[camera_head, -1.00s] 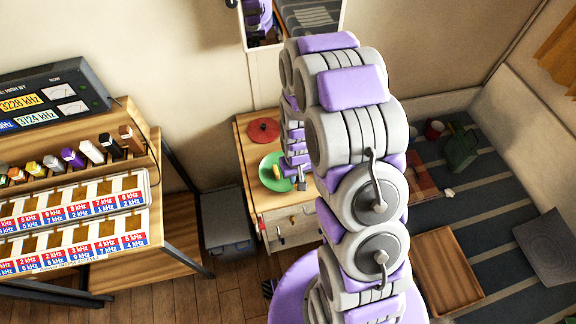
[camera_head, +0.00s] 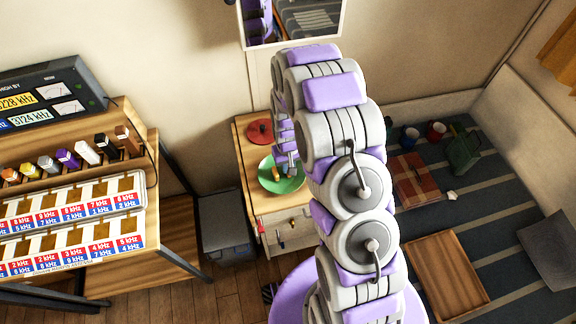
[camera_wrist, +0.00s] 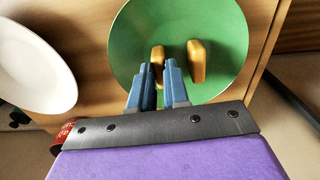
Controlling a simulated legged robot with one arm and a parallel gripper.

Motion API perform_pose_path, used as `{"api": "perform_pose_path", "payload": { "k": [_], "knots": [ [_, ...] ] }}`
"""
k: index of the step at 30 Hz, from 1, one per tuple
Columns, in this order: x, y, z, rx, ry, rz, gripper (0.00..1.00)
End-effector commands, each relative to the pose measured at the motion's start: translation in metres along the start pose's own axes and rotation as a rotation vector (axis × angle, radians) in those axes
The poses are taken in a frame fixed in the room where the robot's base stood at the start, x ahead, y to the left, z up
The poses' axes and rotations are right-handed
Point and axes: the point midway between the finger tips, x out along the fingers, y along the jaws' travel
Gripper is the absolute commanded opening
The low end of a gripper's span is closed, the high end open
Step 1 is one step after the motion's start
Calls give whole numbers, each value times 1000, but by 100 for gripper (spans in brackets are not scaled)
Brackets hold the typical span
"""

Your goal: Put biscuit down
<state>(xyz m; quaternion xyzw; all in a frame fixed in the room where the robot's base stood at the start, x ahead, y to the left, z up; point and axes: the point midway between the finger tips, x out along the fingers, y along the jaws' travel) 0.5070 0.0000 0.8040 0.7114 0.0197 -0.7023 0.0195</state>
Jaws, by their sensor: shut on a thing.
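A green plate (camera_head: 292,186) lies on the small wooden cabinet, partly hidden by my arm; it also shows in the wrist view (camera_wrist: 225,25). My gripper (camera_wrist: 160,70) is over the plate, its blue fingers shut on a tan biscuit (camera_wrist: 157,55) between the tips. Whether the held biscuit touches the plate is hard to tell. A second biscuit (camera_wrist: 197,62) is on the plate just right of the fingers. In the head view my gripper (camera_head: 291,165) is small at the plate, and one biscuit (camera_head: 275,173) shows there.
A white plate (camera_wrist: 35,65) is left of the green one in the wrist view. A red disc (camera_head: 260,131) lies on the cabinet (camera_head: 244,150). A radio desk (camera_head: 150,180) stands at left.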

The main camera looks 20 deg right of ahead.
Motion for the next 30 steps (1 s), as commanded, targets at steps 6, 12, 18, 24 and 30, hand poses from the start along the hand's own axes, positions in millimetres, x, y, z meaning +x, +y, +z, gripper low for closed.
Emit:
{"api": "perform_pose_path", "payload": {
  "k": [6, 12, 18, 24, 30],
  "knots": [
    [1, 0, 0, 0, -1, 0, 17],
    [0, 0, 0, 0, -1, 0, 37],
    [0, 0, 0, 0, -1, 0, 41],
    [-3, 0, 0, 0, -1, 0, 41],
    [-24, 0, 0, 0, 0, 0, 41]
  ]
}}
